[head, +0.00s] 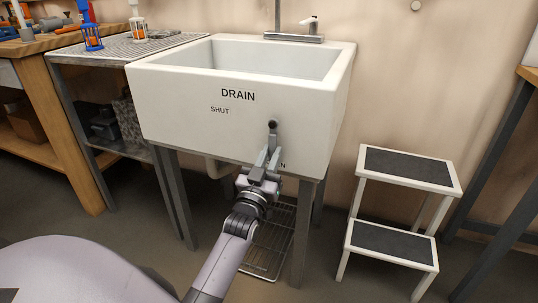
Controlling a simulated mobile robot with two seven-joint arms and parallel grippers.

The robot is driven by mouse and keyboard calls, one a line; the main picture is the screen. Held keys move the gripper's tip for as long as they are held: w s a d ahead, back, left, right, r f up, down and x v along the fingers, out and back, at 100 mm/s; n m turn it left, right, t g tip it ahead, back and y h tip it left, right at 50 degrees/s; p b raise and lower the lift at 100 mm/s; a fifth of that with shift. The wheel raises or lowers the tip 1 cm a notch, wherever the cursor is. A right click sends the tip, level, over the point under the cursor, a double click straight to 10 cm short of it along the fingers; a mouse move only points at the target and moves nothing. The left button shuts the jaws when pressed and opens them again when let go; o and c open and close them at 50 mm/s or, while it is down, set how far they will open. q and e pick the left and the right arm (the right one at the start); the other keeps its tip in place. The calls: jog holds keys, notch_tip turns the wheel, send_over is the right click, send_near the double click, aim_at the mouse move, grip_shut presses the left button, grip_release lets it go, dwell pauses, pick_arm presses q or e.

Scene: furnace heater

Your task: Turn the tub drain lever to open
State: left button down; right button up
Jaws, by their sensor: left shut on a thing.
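The white tub (180,110) stands on grey legs, with the word DRAIN and, below and left of it, SHUT on its front face. The drain lever (272,126) is on the right part of that face; its dark round end shows, and a narrow part runs down from it toward my fingers. My left gripper (268,157) is at the lower part of the lever, pointing up at the tub front, and is shut on the lever. My fingers hide most of a second label below; only a final N shows. My right gripper is out of view.
A white step stool (408,170) with dark treads stands on the floor to the right. A metal side table (130,47) and a wooden bench (75,40) are at the left. A wire rack (268,250) lies under the tub. A faucet (296,38) rises at the back.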

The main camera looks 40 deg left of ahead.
pick_arm(q)
jog(key=shift+d, duration=0.1)
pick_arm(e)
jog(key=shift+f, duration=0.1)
pick_arm(q)
jog(key=c, duration=1)
grip_release()
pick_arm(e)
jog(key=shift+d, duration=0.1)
pick_arm(q)
jog(key=shift+f, duration=0.1)
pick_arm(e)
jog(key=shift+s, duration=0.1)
